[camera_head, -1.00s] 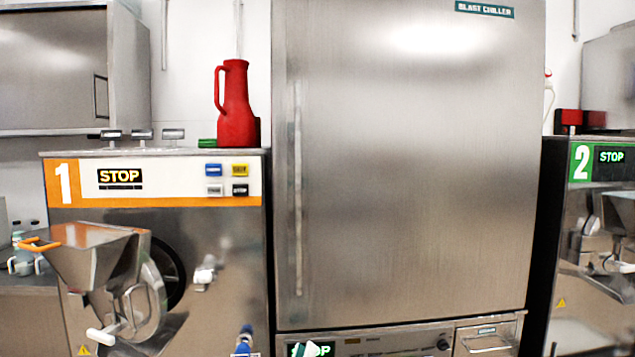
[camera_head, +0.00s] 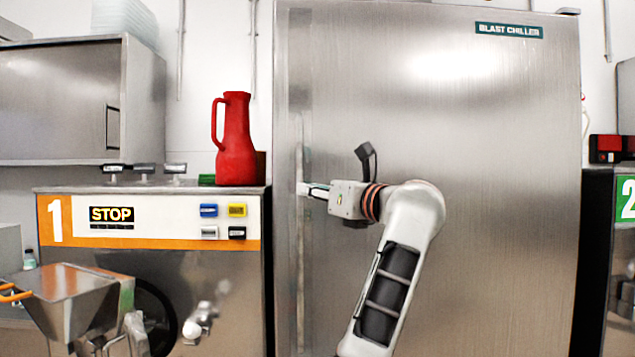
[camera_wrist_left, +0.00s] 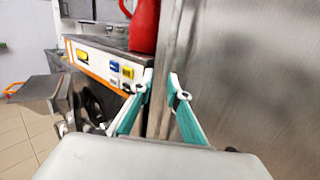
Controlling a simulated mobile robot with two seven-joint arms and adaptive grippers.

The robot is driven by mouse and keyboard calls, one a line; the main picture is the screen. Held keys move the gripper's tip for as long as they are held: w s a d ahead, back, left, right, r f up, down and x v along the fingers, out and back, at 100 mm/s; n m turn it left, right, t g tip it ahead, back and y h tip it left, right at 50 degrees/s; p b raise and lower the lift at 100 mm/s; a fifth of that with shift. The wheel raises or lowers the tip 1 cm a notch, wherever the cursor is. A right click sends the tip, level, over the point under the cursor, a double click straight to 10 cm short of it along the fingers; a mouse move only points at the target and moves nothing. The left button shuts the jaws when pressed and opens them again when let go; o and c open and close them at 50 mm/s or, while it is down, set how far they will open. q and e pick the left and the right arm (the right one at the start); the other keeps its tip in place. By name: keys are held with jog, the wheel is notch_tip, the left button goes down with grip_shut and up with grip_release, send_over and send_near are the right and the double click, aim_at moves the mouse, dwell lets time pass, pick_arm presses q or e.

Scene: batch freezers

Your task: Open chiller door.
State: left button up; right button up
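The blast chiller door (camera_head: 490,220) is a tall brushed-steel panel, and it stands shut in the head view. Its long vertical handle (camera_head: 300,260) runs along the left side. My left gripper (camera_head: 310,190) is at the handle at about mid-height, with the fingertips pointing left. In the left wrist view the two teal fingers (camera_wrist_left: 160,88) are apart, beside the chiller's steel front (camera_wrist_left: 245,70). Whether the handle lies between the fingertips is hard to tell. My right gripper is not in view.
Batch freezer 1 (camera_head: 150,260) stands close on the left, with a red jug (camera_head: 235,140) on top and a steel hopper (camera_head: 75,290) in front. Another machine, marked 2 (camera_head: 627,198), is at the right edge. A steel wall cabinet (camera_head: 60,100) hangs at upper left.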

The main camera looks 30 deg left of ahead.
pick_arm(q)
jog(key=w+a+r+h+p, duration=0.1)
jog(key=w+a, duration=0.3)
jog(key=a, duration=0.2)
jog(key=shift+r+t+p, duration=0.15)
jog(key=shift+t+p, duration=0.15)
jog(key=shift+d, duration=0.1)
grip_shut()
